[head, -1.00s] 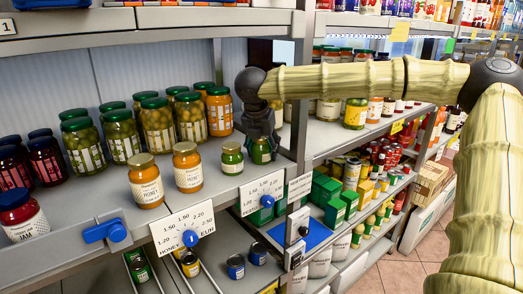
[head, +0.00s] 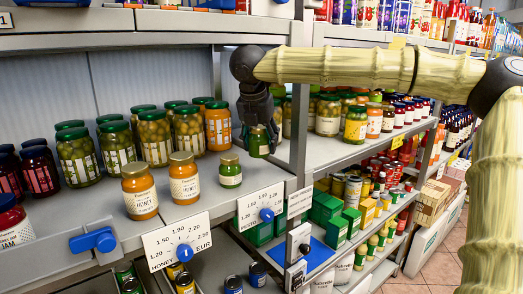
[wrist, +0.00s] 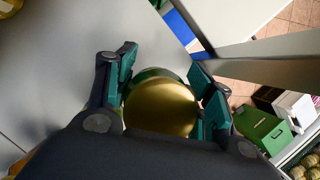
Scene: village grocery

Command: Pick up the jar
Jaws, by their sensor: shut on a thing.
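A small green jar with a gold lid (wrist: 162,107) is between my gripper's teal finger pads in the wrist view, one on each side. In the head view the held jar (head: 259,142) hangs upright below my gripper (head: 258,124), over the right end of the shelf. My gripper is shut on it from above and partly hides it. A similar small green jar with a gold lid (head: 230,170) stands on the shelf just left of it and is apart from it.
Two honey jars (head: 139,192) stand to the left on the shelf. Taller pickle jars (head: 153,138) and an orange jar (head: 218,126) stand behind. A shelf post (head: 299,110) rises close to the right of my gripper. A price dial sign (head: 261,207) hangs at the front edge.

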